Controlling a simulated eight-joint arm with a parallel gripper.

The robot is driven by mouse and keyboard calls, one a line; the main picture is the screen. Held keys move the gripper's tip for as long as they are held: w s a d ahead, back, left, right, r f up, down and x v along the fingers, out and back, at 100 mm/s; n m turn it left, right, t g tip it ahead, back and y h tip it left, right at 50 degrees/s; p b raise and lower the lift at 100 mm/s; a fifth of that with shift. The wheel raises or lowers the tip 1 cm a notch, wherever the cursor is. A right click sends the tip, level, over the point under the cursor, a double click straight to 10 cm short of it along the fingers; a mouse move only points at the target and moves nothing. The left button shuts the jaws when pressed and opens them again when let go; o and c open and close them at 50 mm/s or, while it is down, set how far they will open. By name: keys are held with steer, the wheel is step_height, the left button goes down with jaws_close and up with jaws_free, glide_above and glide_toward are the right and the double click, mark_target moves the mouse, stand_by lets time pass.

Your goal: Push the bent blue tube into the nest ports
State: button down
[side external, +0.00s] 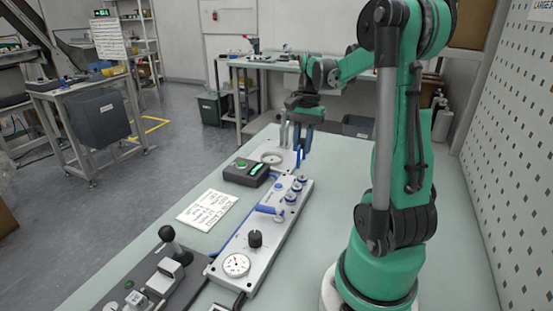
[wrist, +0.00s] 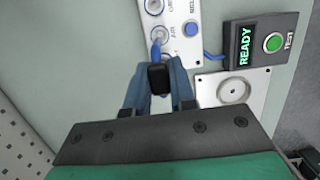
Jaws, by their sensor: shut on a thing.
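My gripper (side external: 297,137) is over the far end of the bench, with its fingers pointing down. In the wrist view its blue fingers (wrist: 158,82) are closed together around a dark block-like part. A short blue piece, seemingly the bent blue tube (wrist: 157,50), sticks out from between the fingertips towards the panel's ports. Most of the tube is hidden by the gripper, and I cannot tell whether its ends touch a port. The light grey nest panel (wrist: 183,50) carries round metal ports (wrist: 160,33); the panel also shows in the side view (side external: 249,251).
A black box with a READY display and green button (wrist: 272,43) stands beside the panel. A plate with a round recess (wrist: 233,90) is close to the gripper. A written card (side external: 207,210) and lever unit (side external: 165,275) lie nearer the camera. The bench right of the panel is clear.

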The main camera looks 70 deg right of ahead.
steer(key=shift+f, duration=2.3)
steer(key=shift+f, duration=0.9)
steer(key=c, duration=0.7)
jaws_free()
steer(key=shift+o, duration=0.2)
steer(key=r, duration=0.3)
steer(key=d+r, duration=0.1)
steer(key=r, duration=0.1)
steer(key=shift+w+a+r, duration=0.2)
steer(key=shift+a+r, duration=0.05)
steer(key=shift+r, duration=0.05)
steer(key=w+a+r+n+t+h, duration=0.1)
steer(key=w+a+n+t, duration=0.2)
steer(key=a+n, duration=0.6)
steer(key=w+a+r+n+t+h, duration=0.1)
steer(key=a+n+t, duration=0.3)
steer(key=a+n, duration=0.5)
steer(key=w+a, duration=0.1)
steer(key=a, duration=0.5)
steer(key=shift+w+a+r, duration=0.15)
steer(key=shift+w+r, duration=0.1)
steer(key=shift+w, duration=0.15)
